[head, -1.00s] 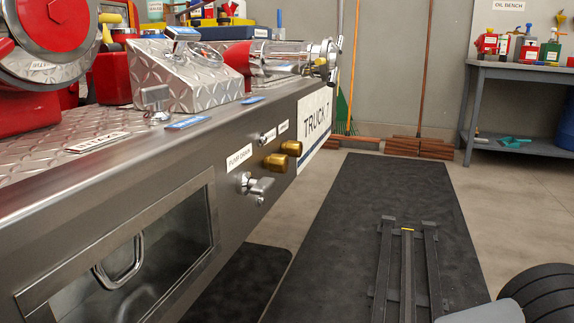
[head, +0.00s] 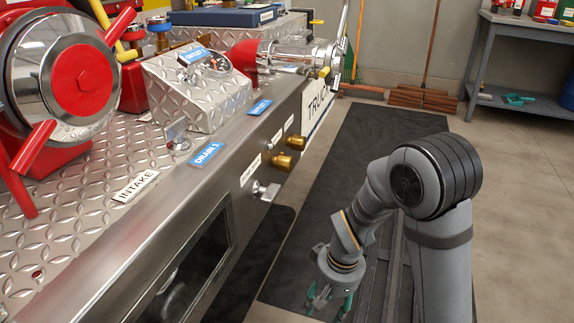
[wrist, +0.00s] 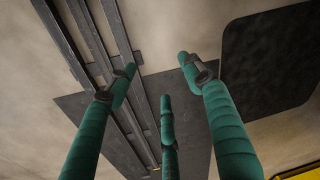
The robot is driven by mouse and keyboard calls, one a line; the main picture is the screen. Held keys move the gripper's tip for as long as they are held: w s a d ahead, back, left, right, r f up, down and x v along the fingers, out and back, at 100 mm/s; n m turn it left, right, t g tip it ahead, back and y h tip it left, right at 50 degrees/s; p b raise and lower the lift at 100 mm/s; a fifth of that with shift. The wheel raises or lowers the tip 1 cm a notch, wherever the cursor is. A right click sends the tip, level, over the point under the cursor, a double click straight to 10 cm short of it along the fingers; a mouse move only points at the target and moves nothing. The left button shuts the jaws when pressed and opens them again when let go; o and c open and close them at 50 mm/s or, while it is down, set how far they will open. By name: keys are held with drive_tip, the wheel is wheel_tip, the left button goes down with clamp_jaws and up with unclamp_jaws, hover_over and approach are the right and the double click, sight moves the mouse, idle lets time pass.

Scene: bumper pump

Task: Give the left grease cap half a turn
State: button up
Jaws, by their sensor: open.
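Two round brass caps stick out of the bumper's front face in the head view. The left grease cap (head: 281,162) is the nearer one, and the right cap (head: 296,142) sits just beyond it. My gripper (head: 328,305) hangs low over the floor at the bottom of the head view, well below and apart from the caps. Its green fingers are spread, also in the wrist view (wrist: 155,88), with nothing between them. The wrist view looks at the floor and shows neither cap.
A silver valve handle (head: 266,191) sticks out near the left cap. The steel bumper (head: 150,250) has a red-handled intake (head: 84,80) on top. Black mats (head: 375,135) and the rail cover the floor. A workbench (head: 520,60) stands at the back right. Space before the caps is clear.

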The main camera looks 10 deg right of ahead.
drive_tip(key=d+r+m+g+y+p, duration=0.25)
drive_tip(key=d+m+p, duration=0.25)
drive_tip(key=d+m, duration=0.25)
drive_tip(key=m+t+y, duration=1.2)
drive_tip(key=m, duration=0.3)
approach(286, 164)
drive_tip(key=w, duration=0.2)
drive_tip(key=shift+g, duration=0.25)
drive_tip(key=x, duration=0.3)
drive_tip(key=b+x, duration=0.1)
drive_tip(key=x, duration=0.5)
drive_tip(key=shift+w+a+f+b, duration=0.1)
drive_tip(key=shift+w+f+b, duration=0.1)
drive_tip(key=shift+f+b, duration=0.15)
drive_tip(key=shift+c, duration=0.6)
drive_tip(key=shift+f, duration=0.1)
drive_tip(key=c, duration=1)
